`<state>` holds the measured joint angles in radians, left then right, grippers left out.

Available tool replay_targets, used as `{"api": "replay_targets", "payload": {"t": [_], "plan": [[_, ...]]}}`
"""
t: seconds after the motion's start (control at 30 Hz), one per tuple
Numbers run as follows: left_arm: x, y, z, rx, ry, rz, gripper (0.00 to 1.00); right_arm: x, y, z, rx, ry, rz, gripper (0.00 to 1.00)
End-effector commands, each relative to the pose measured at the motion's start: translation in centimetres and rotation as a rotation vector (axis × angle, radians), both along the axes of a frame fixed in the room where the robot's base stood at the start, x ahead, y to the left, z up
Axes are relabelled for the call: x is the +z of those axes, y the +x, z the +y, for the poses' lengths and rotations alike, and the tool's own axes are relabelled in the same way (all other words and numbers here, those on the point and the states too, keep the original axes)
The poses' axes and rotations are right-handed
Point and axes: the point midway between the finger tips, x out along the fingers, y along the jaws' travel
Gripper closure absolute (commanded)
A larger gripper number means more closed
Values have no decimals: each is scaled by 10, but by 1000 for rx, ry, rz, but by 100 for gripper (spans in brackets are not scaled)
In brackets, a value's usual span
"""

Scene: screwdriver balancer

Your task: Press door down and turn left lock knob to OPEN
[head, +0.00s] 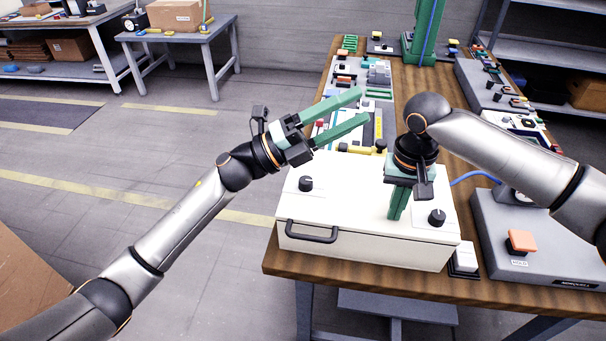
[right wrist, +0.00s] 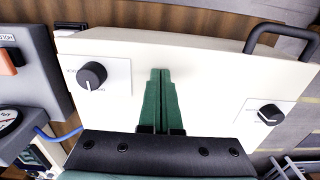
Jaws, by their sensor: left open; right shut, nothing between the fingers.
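The white box (head: 340,215) stands at the table's near end, with a pale top door and a dark front handle (head: 311,232). The left lock knob (head: 305,184) is black on a white plate; it also shows in the right wrist view (right wrist: 271,114). The right knob (head: 437,217) also shows in the right wrist view (right wrist: 92,75). Knob labels are too small to read surely. My right gripper (head: 396,217) is shut and empty, pointing down at the door between the knobs; contact is unclear. My left gripper (head: 364,106) is open and empty, above and behind the left knob.
A grey device with an orange button (head: 521,241) stands right of the box, and a small white-topped switch (head: 464,257) sits beside the box's front right corner. Several parts and panels lie behind the box.

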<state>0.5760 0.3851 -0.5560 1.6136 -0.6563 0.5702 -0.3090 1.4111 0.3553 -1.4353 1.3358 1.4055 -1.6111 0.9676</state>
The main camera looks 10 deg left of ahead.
Motion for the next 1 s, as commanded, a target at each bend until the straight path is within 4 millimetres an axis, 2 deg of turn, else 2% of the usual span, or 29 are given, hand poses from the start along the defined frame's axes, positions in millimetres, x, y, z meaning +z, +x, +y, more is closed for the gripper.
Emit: {"api": "replay_targets", "payload": {"t": [0.07, 0.2, 0.37, 0.47, 0.6, 0.7, 0.83, 1.0], "plan": [[7, -14, -19, -78, 139, -127, 31, -5, -3, 0, 2, -3, 10, 100], [-2, -35, -39, -208, 404, -314, 31, -5, -3, 0, 3, -3, 10, 100], [-29, -43, -36, -327, 746, -475, 31, -5, -3, 0, 3, -3, 11, 100], [-49, -38, -17, -383, 983, -540, 31, -5, -3, 0, 3, -3, 11, 100], [-69, -22, 27, -427, 1307, -575, 31, -5, -3, 0, 3, -3, 11, 100], [-73, -9, 61, -434, 1502, -565, 31, -6, -3, 0, 3, -3, 12, 100], [-73, 2, 97, -429, 1677, -538, 31, -6, -3, 0, 3, -3, 12, 100], [-73, 8, 118, -424, 1774, -512, 31, -6, -3, 0, 4, -3, 12, 100]]}}
